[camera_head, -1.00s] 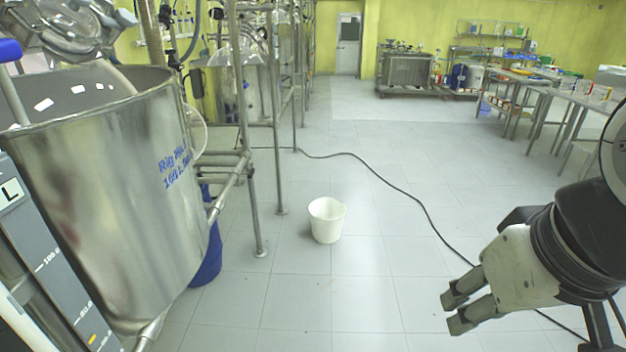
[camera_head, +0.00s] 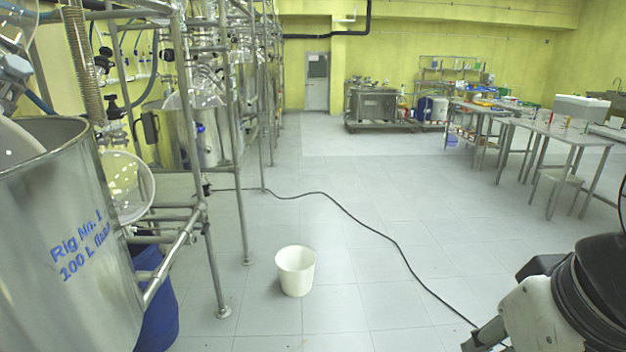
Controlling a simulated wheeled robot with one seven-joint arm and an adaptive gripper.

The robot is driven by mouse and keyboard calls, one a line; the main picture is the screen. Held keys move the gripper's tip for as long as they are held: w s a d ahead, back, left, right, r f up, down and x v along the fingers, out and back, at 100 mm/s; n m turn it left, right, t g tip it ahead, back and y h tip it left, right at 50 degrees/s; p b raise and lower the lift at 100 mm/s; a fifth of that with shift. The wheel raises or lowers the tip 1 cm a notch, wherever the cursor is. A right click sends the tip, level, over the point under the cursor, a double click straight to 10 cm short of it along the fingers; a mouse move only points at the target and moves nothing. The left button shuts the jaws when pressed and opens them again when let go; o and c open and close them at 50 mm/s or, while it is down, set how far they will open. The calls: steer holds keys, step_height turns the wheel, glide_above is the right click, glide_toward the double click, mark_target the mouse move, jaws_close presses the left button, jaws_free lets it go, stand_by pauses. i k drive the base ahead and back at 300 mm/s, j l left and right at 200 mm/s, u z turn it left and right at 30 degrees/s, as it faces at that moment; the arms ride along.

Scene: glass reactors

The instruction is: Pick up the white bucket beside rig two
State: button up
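The white bucket (camera_head: 295,271) stands upright and empty-looking on the tiled floor, slightly left of the middle of the view. It is just right of a metal pipe frame (camera_head: 212,255) and apart from it. My gripper (camera_head: 484,338) is at the bottom right, well away from the bucket. Its fingers are partly cut off by the lower edge, so their opening is unclear. Nothing shows held in the visible part.
A large steel vessel (camera_head: 62,250) marked "Rig No. 1" fills the left, with a blue container (camera_head: 157,312) beside it. A black cable (camera_head: 385,238) crosses the floor behind and right of the bucket. Tables (camera_head: 555,135) line the right. The floor around the bucket's front and right is clear.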

mark_target(295, 263)
steer(key=i+z, duration=0.3)
steer(key=i, duration=1.55)
steer(key=i+l+u, duration=0.1)
steer(key=i+u, duration=0.15)
steer(key=i, duration=0.3)
steer(key=i+l+u, duration=0.3)
steer(key=i, duration=0.25)
steer(key=i+l+u, duration=0.25)
steer(key=i, duration=0.25)
steer(key=i+l+u, duration=0.25)
steer(key=i+l, duration=0.15)
steer(key=i, duration=0.1)
